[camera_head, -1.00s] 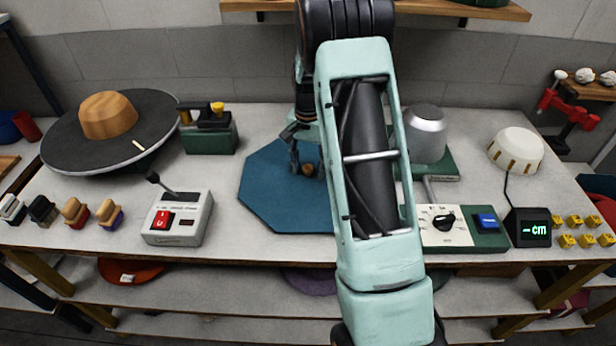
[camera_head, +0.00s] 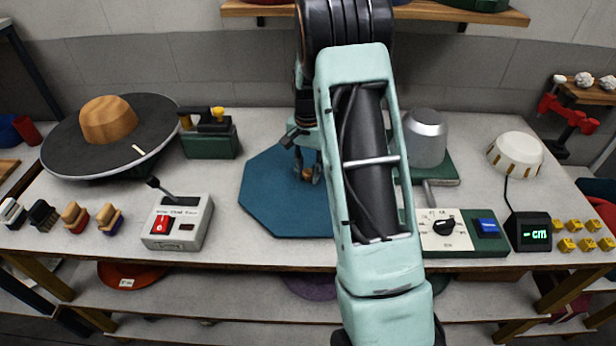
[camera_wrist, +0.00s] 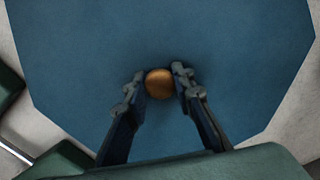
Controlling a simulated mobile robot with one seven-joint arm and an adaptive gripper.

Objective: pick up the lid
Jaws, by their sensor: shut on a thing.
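The lid appears to be the flat blue eight-sided piece (camera_head: 265,205) with a small round brown knob at its middle, lying in the middle of the bench. The wrist view shows the blue surface (camera_wrist: 150,40) spread out below the fingers. My gripper (camera_head: 308,172) points down over it. In the wrist view my gripper (camera_wrist: 160,84) has its fingertips on either side of the knob (camera_wrist: 159,84), shut on it. I see no clear gap under the lid. My forearm hides its right side.
A wide-brimmed hat shape (camera_head: 107,118) and a green box (camera_head: 210,140) stand left. A switch box (camera_head: 178,222) is in front. A metal cylinder (camera_head: 425,138), a control panel (camera_head: 458,228), a display (camera_head: 528,230) and a white round block (camera_head: 515,153) stand right.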

